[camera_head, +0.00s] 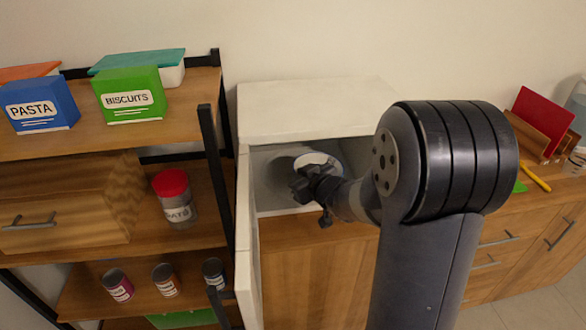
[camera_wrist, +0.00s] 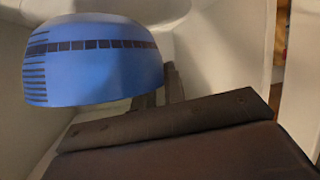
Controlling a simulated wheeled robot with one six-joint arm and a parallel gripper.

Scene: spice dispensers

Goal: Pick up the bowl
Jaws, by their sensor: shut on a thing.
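A blue bowl (camera_wrist: 95,62) with a dark, square-patterned band fills the upper left of the wrist view. My gripper (camera_wrist: 162,88) is shut on the bowl at its right edge in that view; the fingers are partly hidden behind the wrist housing. In the head view, my gripper (camera_head: 308,182) is inside an open white box-shaped appliance (camera_head: 310,110). A pale round shape (camera_head: 318,160) shows just behind it; I cannot tell whether this is the bowl's inside or a plate.
The appliance's door (camera_head: 245,240) stands open on the left. A wooden shelf rack (camera_head: 60,170) stands close beside it, with boxes, a red-lidded jar (camera_head: 174,195) and several small tins. A counter (camera_head: 545,200) with a red board (camera_head: 543,115) is at right.

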